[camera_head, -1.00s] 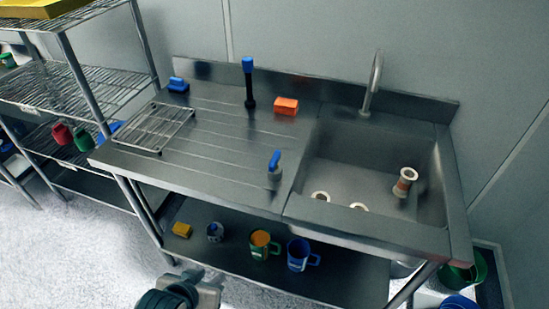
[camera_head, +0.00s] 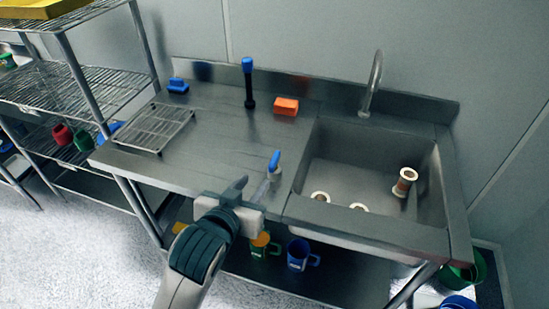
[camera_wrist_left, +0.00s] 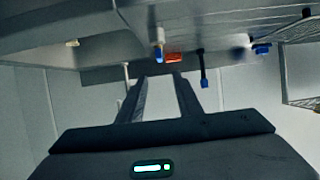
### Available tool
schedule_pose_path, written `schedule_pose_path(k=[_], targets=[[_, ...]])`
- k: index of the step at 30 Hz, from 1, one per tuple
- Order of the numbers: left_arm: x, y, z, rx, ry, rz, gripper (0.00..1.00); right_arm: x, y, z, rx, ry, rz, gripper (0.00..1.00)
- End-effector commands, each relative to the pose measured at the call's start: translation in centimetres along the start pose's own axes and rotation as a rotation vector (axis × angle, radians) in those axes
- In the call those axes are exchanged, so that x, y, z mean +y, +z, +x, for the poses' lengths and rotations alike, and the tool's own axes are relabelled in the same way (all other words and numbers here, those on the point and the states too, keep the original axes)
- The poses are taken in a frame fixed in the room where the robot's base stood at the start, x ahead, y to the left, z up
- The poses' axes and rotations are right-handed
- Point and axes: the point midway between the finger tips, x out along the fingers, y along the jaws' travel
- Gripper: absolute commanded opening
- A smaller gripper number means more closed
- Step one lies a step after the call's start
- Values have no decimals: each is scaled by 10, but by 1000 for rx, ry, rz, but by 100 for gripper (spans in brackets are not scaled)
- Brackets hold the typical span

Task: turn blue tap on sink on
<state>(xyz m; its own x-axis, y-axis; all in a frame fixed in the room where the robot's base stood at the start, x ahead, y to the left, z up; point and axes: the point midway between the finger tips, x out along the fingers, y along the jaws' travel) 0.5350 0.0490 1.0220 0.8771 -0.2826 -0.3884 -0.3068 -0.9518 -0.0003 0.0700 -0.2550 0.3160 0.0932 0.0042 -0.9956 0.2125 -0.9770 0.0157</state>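The blue tap (camera_head: 274,161) stands at the front edge of the steel counter, just left of the sink basin (camera_head: 340,165). Its blue handle is upright on a grey base. My left gripper (camera_head: 251,186) is just left of and in front of the tap, apart from it, with its fingers pointing toward the counter. The fingers are open and empty. In the left wrist view the picture is upside down, and the blue tap (camera_wrist_left: 159,53) shows just beyond the gap between the open fingertips (camera_wrist_left: 161,78). My right gripper is not in view.
A tall faucet (camera_head: 374,85) rises behind the basin. A black post with a blue top (camera_head: 248,82), an orange block (camera_head: 285,106), a blue brush (camera_head: 178,86) and a wire rack (camera_head: 157,128) are on the counter. Mugs stand on the shelf below. A wire shelf unit (camera_head: 75,90) is at left.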

Motion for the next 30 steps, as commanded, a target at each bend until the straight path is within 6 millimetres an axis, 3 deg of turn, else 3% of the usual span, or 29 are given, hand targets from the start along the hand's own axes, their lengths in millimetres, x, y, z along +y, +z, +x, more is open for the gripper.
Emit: schedule_pose_path(k=[17, 23, 30], targets=[[1, -3, 5, 7, 2, 1, 32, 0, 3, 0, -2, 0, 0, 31], [1, -3, 24, 5, 2, 1, 32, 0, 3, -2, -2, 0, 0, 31], [1, -4, 62, 4, 2, 2, 32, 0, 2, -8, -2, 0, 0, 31]])
